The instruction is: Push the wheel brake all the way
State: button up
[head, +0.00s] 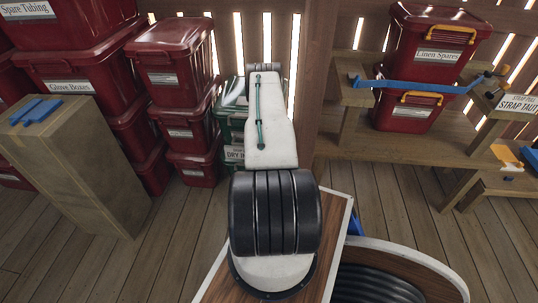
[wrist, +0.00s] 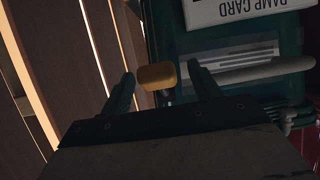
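In the wrist view a small yellow block (wrist: 157,77) on a short dark stem sits by the edge of a dark green bin (wrist: 158,30). It may be the wheel brake, but I cannot tell for sure. My gripper (wrist: 165,80) is open, with one dark finger on each side of the yellow block and gaps on both sides. Contact in depth cannot be told. In the head view the green bin (head: 238,132) stands behind my arm, which hides my gripper and the yellow block.
Red bins (head: 175,95) are stacked at left, beside a wooden block (head: 85,165). A wooden shelf (head: 400,147) with red bins stands at right. Plank floor (head: 150,255) is open at front left.

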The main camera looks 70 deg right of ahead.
jog(key=shift+s, duration=0.1)
jog(key=v, duration=0.7)
jog(key=shift+a, duration=0.4)
jog(key=shift+s+r, duration=0.1)
